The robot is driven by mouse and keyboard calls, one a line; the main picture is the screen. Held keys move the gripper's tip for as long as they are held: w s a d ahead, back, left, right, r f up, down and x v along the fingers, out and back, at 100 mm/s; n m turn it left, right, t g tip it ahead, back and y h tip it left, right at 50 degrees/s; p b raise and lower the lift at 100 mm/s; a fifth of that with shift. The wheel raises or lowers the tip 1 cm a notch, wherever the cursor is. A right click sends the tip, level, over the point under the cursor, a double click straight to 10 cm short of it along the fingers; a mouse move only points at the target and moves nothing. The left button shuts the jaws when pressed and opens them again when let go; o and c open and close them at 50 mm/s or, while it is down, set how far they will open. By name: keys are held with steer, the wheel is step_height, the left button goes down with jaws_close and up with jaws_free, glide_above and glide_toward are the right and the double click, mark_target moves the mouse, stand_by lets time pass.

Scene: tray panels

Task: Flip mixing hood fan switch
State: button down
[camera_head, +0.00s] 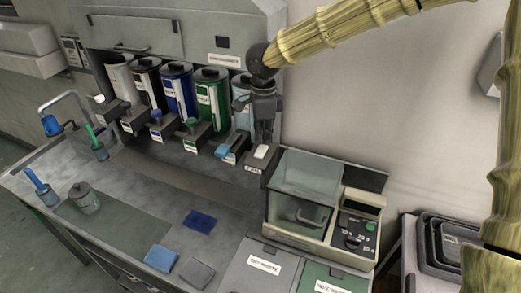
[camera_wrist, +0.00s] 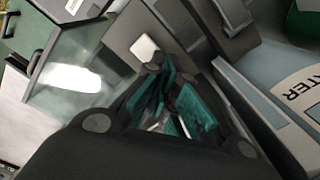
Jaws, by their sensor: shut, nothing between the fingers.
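The fan switch (camera_head: 262,152) is a small white rocker on a grey box with a small label, at the right end of the dispenser row. In the wrist view the white switch (camera_wrist: 145,47) shows just beyond my fingertips. My gripper (camera_head: 264,138) points down from the arm, directly above and very near the switch. In the wrist view my gripper (camera_wrist: 160,68) has dark fingers with teal pads, shut and empty. I cannot tell whether the fingertips touch the switch or which way it is tipped.
Several canisters, including a blue one (camera_head: 176,88) and a green one (camera_head: 211,97), stand left of my gripper under the hood (camera_head: 135,35). A clear-lidded machine (camera_head: 305,172) stands close on the right. Blue cloths (camera_head: 161,257) lie on the counter in front.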

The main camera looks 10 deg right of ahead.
mark_target(263, 147)
steer(key=shift+f, duration=1.15)
stand_by(0.9)
steer(key=shift+r, duration=0.1)
step_height(263, 147, up, 7)
steer(key=p, duration=0.7)
stand_by(0.5)
stand_by(0.4)
